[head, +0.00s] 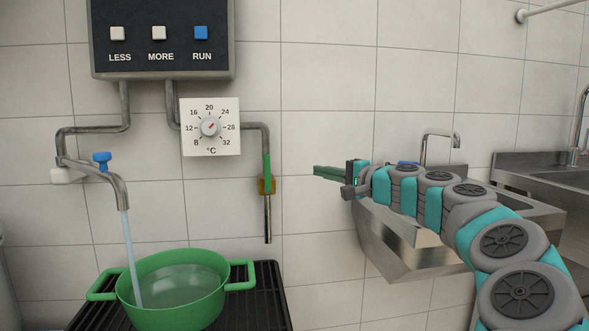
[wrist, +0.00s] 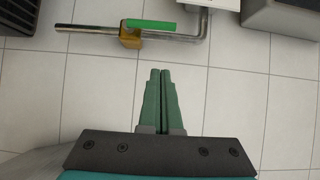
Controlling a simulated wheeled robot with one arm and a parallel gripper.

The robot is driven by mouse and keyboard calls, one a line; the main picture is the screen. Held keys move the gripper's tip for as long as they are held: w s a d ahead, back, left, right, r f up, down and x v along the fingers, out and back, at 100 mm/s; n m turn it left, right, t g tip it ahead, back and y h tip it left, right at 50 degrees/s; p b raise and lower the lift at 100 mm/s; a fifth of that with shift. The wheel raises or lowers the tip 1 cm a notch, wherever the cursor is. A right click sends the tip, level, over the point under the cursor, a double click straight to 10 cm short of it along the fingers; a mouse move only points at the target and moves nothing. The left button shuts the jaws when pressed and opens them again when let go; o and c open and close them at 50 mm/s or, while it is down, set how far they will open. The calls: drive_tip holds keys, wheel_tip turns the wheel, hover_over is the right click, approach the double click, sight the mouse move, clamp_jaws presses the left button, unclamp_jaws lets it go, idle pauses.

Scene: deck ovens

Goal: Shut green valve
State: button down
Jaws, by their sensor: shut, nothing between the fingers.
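The green valve is a green lever (head: 267,168) on a brass body (head: 267,186), set in a thin metal pipe on the tiled wall. The lever points up, in line with the pipe. In the wrist view the lever (wrist: 151,24) lies along the pipe above the brass body (wrist: 130,40). My gripper (head: 316,172) is shut and empty, to the right of the valve and apart from it. In the wrist view my gripper's fingertips (wrist: 161,71) are together, below the lever and not touching it.
A dial (head: 210,127) and a control panel (head: 162,38) hang above left. A blue-handled tap (head: 103,160) runs water into a green pot (head: 178,297) on a black grate (head: 262,290). A steel sink (head: 400,240) is behind my arm.

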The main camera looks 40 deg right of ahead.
drive_tip(key=p, duration=0.1)
approach(267, 173)
drive_tip(key=w+d+r, duration=0.2)
drive_tip(key=w+d, duration=0.1)
drive_tip(key=d, duration=0.2)
drive_tip(key=shift+w+a, duration=1.55)
drive_tip(key=shift+w, duration=0.3)
drive_tip(key=shift+r, duration=0.1)
